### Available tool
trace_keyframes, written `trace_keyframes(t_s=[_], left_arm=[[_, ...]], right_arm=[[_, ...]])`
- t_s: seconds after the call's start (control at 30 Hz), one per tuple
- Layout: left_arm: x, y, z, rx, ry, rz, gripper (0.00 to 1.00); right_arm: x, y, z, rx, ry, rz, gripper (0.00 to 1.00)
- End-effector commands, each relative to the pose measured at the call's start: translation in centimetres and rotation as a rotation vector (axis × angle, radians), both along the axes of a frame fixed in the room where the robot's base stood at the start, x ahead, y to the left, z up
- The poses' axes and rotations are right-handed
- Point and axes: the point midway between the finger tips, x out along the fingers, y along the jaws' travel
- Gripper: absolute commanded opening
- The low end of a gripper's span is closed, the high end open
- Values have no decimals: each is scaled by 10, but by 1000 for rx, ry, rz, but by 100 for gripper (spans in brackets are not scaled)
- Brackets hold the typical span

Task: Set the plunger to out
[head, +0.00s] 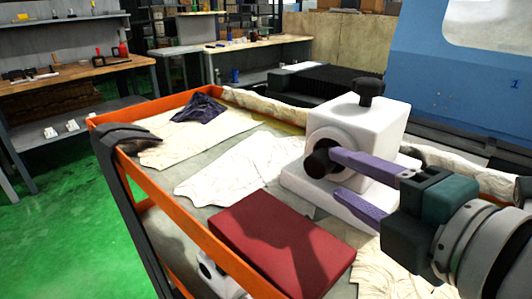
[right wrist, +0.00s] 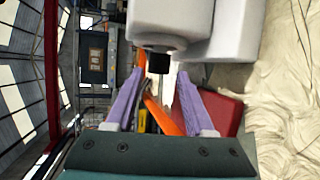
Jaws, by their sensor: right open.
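A white machine block (head: 366,140) stands on the cart, with a round collar on its front face. A short dark cylinder (head: 321,161), likely the plunger, sticks out of that collar. A black knob (head: 370,91) stands on top of the block. My right gripper (head: 337,175) is open, its purple fingers pointing at the front of the block. The upper finger is close to the dark cylinder; contact is unclear. In the right wrist view, the dark cylinder (right wrist: 159,63) shows just beyond and between the open fingertips (right wrist: 158,80). My left gripper is out of view.
The cart has an orange rim (head: 215,249) and a black handle (head: 128,190). A dark red box (head: 283,243) lies below and left of the gripper. Pale cloths (head: 235,165) cover parts of the cart top. A blue machine (head: 460,85) stands behind at right.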

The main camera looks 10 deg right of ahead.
Motion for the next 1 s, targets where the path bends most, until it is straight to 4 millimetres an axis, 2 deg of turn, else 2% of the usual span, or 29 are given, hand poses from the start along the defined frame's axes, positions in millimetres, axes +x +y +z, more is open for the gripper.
trace_keyframes(t_s=[0.4,0.5,0.67,0.93,1.0], left_arm=[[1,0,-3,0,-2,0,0],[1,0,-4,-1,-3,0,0],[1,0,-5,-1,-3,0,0],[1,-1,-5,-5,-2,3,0],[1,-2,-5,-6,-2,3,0]], right_arm=[[66,16,-15,6,0,-2,54],[77,19,-19,5,3,-3,54],[87,22,-21,5,2,-2,54],[88,22,-21,5,3,-2,54],[88,22,-21,5,3,-2,48]])
